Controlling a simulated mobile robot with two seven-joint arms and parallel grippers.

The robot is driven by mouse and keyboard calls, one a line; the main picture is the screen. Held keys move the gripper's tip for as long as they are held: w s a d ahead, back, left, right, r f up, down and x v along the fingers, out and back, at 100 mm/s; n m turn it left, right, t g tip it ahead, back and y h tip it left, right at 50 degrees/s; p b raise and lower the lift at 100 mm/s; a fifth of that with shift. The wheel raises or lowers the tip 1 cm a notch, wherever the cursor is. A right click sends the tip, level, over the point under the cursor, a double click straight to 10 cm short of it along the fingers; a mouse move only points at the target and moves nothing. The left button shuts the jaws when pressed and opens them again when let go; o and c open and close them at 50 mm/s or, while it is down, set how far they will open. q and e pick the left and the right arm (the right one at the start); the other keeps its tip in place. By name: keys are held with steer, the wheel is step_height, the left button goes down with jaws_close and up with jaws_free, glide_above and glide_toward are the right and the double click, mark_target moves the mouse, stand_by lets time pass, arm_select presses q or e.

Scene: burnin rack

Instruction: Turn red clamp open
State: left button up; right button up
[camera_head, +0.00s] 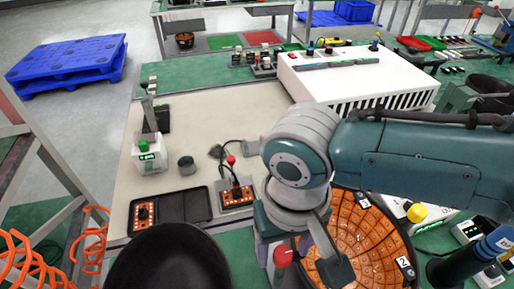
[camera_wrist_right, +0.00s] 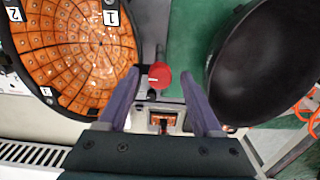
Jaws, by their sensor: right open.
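The red clamp knob (camera_head: 283,256) shows low in the head view, beside my right gripper (camera_head: 298,262). In the right wrist view, the round red knob (camera_wrist_right: 160,75) lies between the two purple fingertips of my right gripper (camera_wrist_right: 158,84). The fingers are open, with a gap on both sides of the knob. A small orange board (camera_wrist_right: 163,122) in a light fixture shows below the knob. My right gripper and wrist hide much of the clamp in the head view. My left gripper is not in view.
A dark bowl with orange tiles (camera_head: 365,235) stands right of the gripper, and an empty black bowl (camera_head: 170,262) stands left. Another red-knobbed fixture (camera_head: 237,195) and a black tray (camera_head: 185,206) sit on the bench. A white vented box (camera_head: 350,75) is behind.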

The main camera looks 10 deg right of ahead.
steer(key=shift+c, duration=0.3)
jaws_close()
stand_by(0.3)
